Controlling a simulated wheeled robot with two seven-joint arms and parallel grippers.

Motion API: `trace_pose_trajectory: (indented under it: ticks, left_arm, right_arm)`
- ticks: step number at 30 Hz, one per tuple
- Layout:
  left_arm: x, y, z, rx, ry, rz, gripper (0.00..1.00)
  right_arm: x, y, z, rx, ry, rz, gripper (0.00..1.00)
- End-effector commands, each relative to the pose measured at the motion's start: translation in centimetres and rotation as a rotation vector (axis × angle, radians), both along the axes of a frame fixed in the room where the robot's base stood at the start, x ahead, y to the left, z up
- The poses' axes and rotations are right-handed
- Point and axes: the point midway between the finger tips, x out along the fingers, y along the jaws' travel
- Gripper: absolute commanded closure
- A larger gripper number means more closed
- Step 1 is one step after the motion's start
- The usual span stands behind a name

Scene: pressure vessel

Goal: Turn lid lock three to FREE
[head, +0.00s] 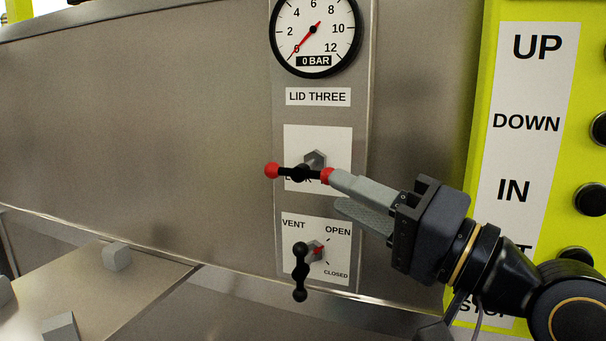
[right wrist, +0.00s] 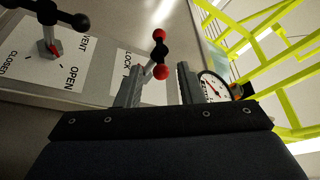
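The lid lock three handle (head: 300,173) is a black bar with a red ball at each end, on a grey hexagonal stem over a white plate (head: 336,142). It lies roughly level in the head view. The bar covers part of the word LOCK; I see no FREE word. My right gripper (head: 336,190) is open at the handle's right end, its upper fingertip by the right red ball. In the right wrist view the near red ball (right wrist: 161,72) shows between the two separated fingertips (right wrist: 158,72). I cannot tell if they touch it. My left gripper is not in view.
Below the lock is the black vent handle (head: 300,272), with OPEN and CLOSED marks. Above are the LID THREE label (head: 318,97) and a gauge (head: 315,38) reading 0 BAR. A yellow-green button panel (head: 571,100) stands close right. The steel wall at left is clear.

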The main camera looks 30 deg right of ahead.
Motion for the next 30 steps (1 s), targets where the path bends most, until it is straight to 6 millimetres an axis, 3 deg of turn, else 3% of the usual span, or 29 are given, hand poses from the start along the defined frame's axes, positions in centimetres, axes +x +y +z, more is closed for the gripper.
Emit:
trace_pose_trajectory:
  ticks: [13, 25, 30]
  left_arm:
    - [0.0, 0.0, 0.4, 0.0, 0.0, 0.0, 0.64]
    - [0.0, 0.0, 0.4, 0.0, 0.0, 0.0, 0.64]
    - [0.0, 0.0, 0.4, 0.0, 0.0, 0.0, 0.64]
  right_arm:
    - [5.8, 2.3, 1.4, 0.001, 0.002, 0.002, 0.66]
    - [6.8, 2.7, 1.6, 0.001, 0.0, 0.001, 0.66]
    - [6.8, 2.7, 1.6, 0.001, -0.001, 0.001, 0.85]
